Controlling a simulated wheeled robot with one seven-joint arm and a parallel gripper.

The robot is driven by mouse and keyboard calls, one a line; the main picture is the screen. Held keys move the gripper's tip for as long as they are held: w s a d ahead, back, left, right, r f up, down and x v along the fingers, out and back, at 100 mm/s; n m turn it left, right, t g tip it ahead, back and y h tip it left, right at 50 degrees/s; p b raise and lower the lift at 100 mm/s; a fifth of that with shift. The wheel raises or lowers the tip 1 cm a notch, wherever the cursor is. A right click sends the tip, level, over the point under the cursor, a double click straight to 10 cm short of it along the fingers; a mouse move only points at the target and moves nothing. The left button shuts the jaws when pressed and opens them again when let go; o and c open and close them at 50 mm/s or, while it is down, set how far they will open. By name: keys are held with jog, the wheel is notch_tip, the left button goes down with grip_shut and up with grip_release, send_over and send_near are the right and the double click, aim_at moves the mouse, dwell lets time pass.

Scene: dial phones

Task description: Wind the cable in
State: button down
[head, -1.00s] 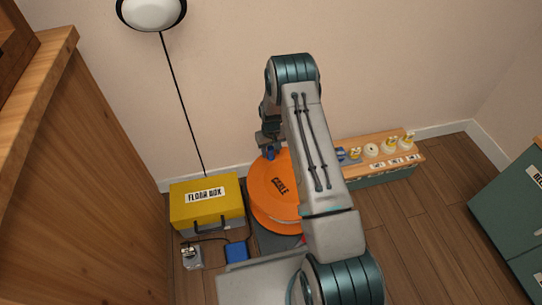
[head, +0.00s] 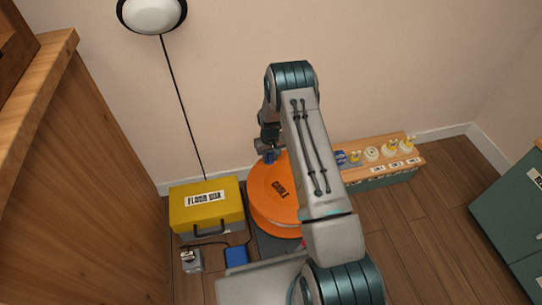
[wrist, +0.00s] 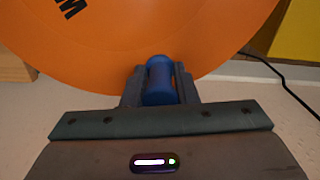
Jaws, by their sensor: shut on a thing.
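The orange cable reel (head: 272,190), lettered "CABLE", stands on a dark base on the floor, partly hidden behind my arm in the head view. Its orange disc (wrist: 160,35) fills the top of the wrist view. A blue crank knob (wrist: 160,82) sits near the disc's rim. My gripper (wrist: 160,90) is shut on the blue knob, one dark finger on each side of it. In the head view my gripper (head: 268,152) is at the far side of the reel. A thin dark cable (head: 215,243) lies on the floor beside the yellow box.
A yellow floor box (head: 205,205) stands left of the reel, with a small grey device (head: 191,260) and a blue block (head: 236,256) in front. A low wooden shelf (head: 380,160) with several small items is at right. Open floor lies right of my arm.

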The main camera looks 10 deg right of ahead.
aim_at(258, 191)
jog(key=shift+s+a+n, duration=0.3)
jog(key=shift+a+n, duration=0.2)
jog(key=shift+a, duration=0.05)
jog(key=s+a+n+p, duration=0.1)
jog(key=s+a+n, duration=0.1)
jog(key=s+a+n+p, duration=0.1)
jog(key=a+n, duration=0.1)
jog(key=n, duration=0.1)
jog(key=shift+s+a+r, duration=0.1)
jog(key=shift+s+a, duration=0.05)
jog(key=shift+s, duration=0.25)
jog(key=s+n, duration=0.1)
jog(key=s+a+n+p, duration=0.1)
jog(key=s+n, duration=0.1)
jog(key=s+a+n+p, duration=0.1)
jog(key=shift+s+n, duration=0.2)
jog(key=shift+n, duration=0.1)
jog(key=shift+s+a+n+p, duration=0.1)
jog(key=shift+s+n+p, duration=0.4)
jog(key=shift+s+n, duration=1.05)
jog(key=shift+s, duration=0.1)
jog(key=c, duration=1.4)
grip_release()
jog(key=shift+o, duration=0.6)
